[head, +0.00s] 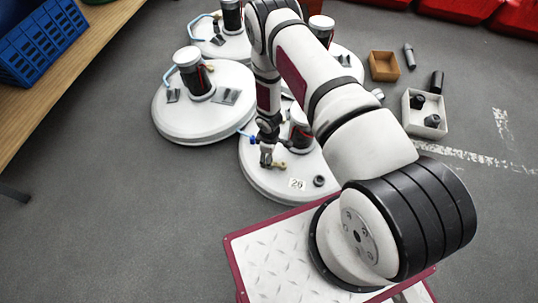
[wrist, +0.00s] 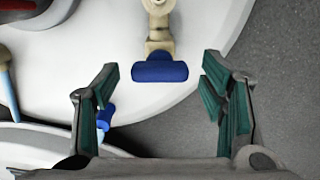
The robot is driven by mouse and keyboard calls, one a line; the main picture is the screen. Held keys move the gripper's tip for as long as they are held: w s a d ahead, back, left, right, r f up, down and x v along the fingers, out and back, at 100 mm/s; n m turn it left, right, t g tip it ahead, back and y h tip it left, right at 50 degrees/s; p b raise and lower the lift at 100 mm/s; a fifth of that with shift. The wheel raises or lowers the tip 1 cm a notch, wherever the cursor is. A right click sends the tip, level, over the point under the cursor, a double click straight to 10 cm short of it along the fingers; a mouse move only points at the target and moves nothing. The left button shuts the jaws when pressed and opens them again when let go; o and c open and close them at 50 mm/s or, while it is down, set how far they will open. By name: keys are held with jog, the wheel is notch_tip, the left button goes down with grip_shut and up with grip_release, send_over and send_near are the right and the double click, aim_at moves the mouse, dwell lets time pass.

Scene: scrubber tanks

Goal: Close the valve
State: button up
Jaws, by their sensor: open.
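The valve has a brass body (wrist: 158,30) and a blue handle (wrist: 160,68). In the wrist view it is at the top centre, with the handle lying crosswise at the near end of the body. My gripper (wrist: 160,82) is open, its two green-padded fingers apart on the left and right of the handle, not touching it. In the head view my gripper (head: 267,160) is low over the front white tank lid (head: 262,182), close to the small brass valve (head: 279,165). The blue handle is not clear there.
Several other white tank lids (head: 175,123) stand behind and left. A wooden box (head: 384,66) and a white tray (head: 411,122) with dark parts are on the floor at right. A wooden bench (head: 40,100) with a blue crate (head: 40,40) stands at left.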

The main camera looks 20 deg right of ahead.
notch_tip(320, 180, up, 12)
dwell(0.5)
jog(key=shift+f, duration=0.1)
